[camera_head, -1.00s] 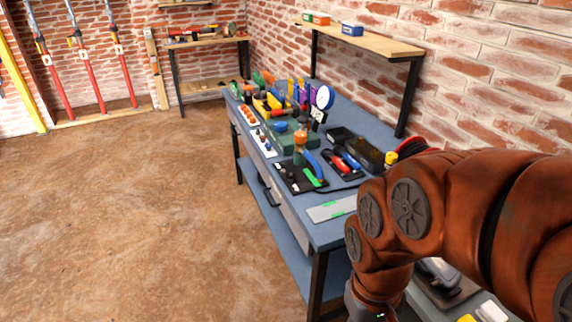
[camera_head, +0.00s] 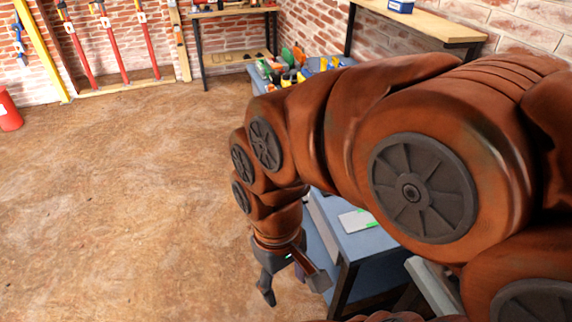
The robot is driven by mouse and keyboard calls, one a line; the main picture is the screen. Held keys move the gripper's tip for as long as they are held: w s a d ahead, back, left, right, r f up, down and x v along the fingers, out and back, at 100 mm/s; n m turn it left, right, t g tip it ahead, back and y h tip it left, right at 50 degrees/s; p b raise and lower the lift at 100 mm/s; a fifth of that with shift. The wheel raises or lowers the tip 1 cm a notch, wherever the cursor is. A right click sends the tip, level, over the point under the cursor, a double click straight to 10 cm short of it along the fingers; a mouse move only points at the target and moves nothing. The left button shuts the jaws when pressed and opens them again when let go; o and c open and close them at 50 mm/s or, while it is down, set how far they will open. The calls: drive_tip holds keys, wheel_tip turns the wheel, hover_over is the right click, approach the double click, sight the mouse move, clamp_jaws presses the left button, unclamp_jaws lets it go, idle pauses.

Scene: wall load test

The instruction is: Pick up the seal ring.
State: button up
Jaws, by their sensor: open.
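I cannot make out a seal ring in the head view. My gripper (camera_head: 292,288) hangs downward beside the near end of the blue workbench (camera_head: 372,242), over the floor side. Its fingers are apart and I see nothing between them. My arm covers most of the bench top, so most of what lies there is hidden. A pale plate with green marks (camera_head: 356,220) lies on the near end of the bench.
Several tools (camera_head: 290,75) show at the bench's far end. A wall shelf (camera_head: 425,24) carries a blue box (camera_head: 400,6). A second bench (camera_head: 235,12) stands at the back. A red cylinder (camera_head: 9,110) is at far left. The brown floor (camera_head: 130,200) is clear.

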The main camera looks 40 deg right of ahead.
drive_tip(key=shift+o, duration=0.2)
drive_tip(key=w+r+n+y+b, duration=0.1)
drive_tip(key=w+n, duration=0.1)
drive_tip(key=w, duration=0.5)
drive_tip(key=shift+w+d+r, duration=0.15)
drive_tip(key=shift+d+r, duration=0.05)
drive_tip(key=w+d+n+t+y+b, duration=0.1)
drive_tip(key=w+d+n+b, duration=0.15)
drive_tip(key=w+d, duration=0.5)
drive_tip(key=w+d+n+y+b, duration=0.1)
drive_tip(key=w+d+n, duration=0.3)
drive_tip(key=w, duration=0.6)
drive_tip(key=shift+w+d+f+n+t+y+b, duration=0.3)
drive_tip(key=shift+w+d+f+n+b, duration=0.5)
drive_tip(key=shift+d+f, duration=2.55)
drive_tip(key=shift+w+d+f+n+t+y+b, duration=0.15)
drive_tip(key=shift+w+d+f+n+t+b, duration=0.55)
drive_tip(key=shift+d, duration=5.3)
drive_tip(key=shift+w+d+f+n+t+y+b, duration=0.1)
drive_tip(key=shift+w+d+f+n+y+b, duration=0.25)
drive_tip(key=shift+d+f+n, duration=2.75)
drive_tip(key=shift+w+d+f+m+p, duration=0.2)
drive_tip(key=shift+f+m, duration=0.15)
drive_tip(key=shift+m, duration=0.3)
drive_tip(key=shift+w+d+f+m+p, duration=0.2)
drive_tip(key=shift+f+m, duration=0.1)
drive_tip(key=shift+m, duration=0.35)
drive_tip(key=shift+w+d+f+m+p, duration=0.1)
drive_tip(key=shift+f+m+p, duration=0.2)
drive_tip(key=shift+m, duration=0.35)
